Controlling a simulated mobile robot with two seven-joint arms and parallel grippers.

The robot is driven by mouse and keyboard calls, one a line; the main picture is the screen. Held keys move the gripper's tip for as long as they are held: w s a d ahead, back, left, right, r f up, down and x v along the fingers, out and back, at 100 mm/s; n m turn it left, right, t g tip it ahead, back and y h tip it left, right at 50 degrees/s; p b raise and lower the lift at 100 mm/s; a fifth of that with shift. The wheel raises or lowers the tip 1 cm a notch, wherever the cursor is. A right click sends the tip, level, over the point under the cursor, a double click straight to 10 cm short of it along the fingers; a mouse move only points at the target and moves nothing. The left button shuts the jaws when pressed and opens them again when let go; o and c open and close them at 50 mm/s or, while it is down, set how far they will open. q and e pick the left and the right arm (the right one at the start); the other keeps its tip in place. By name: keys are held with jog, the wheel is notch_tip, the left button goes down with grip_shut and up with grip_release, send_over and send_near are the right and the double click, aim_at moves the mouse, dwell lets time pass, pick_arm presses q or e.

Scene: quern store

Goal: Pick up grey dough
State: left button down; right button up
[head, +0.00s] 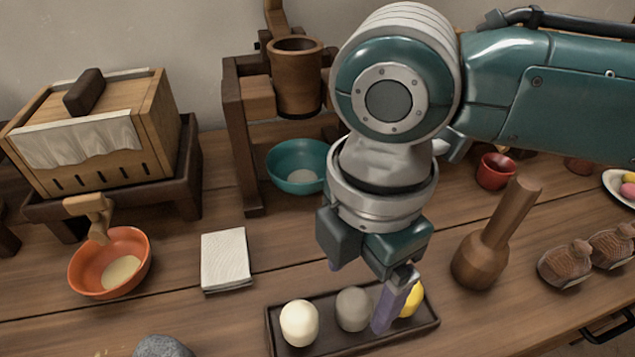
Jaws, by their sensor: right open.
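The grey dough (353,309) is a rounded lump in the middle of a dark rectangular tray (286,346) at the bottom centre of the head view. A cream lump (299,323) sits to its left. A yellow lump (414,299) sits to its right, partly hidden by a gripper finger. My right gripper (362,293) points down over the tray, open and empty, with its fingers apart. The near finger shows in front of the space between the grey and yellow lumps; the other is farther back. I cannot tell whether either finger touches anything. My left gripper is out of view.
A wooden pestle (483,258) stands right of the tray, with brown ridged objects (566,264) beyond it. A folded white cloth (225,260) and an orange bowl (89,271) lie left. A teal bowl (298,167) and wooden press (240,150) stand behind. A grey stone-like thing (162,347) is at front left.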

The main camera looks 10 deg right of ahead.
aim_at(353, 311)
notch_tip(353, 311, down, 4)
jog(key=shift+f+b, duration=0.15)
jog(key=shift+b, duration=0.5)
grip_shut()
